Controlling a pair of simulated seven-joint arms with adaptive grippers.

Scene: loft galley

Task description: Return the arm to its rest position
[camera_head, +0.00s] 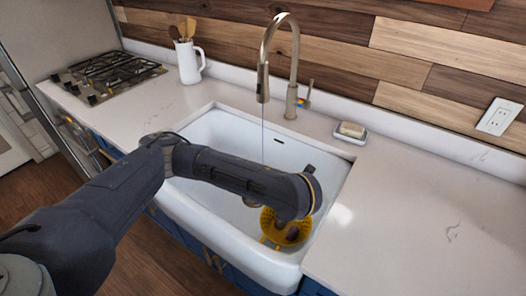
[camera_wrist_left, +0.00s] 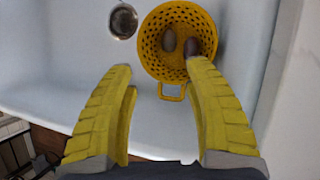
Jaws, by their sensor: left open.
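My left arm reaches in from the left over the white sink (camera_head: 225,130) in the head view, its wrist bent down over the sink's right part. The fingers are hidden behind the wrist there. In the left wrist view my left gripper (camera_wrist_left: 160,68) has two yellow fingers spread wide with nothing between them. A yellow colander (camera_wrist_left: 163,75) lies beyond the fingertips, with two dark oval items (camera_wrist_left: 180,46) inside. The colander also shows in the head view (camera_head: 272,232), partly covered by my wrist. My right gripper is in neither view.
A tall faucet (camera_head: 267,55) stands behind the sink, near my forearm, with a thin vertical line below its spout. A soap dish (camera_head: 350,133), a white utensil pitcher (camera_head: 188,62) and a stove (camera_head: 105,72) are on the counter. The right counter (camera_head: 420,220) is clear.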

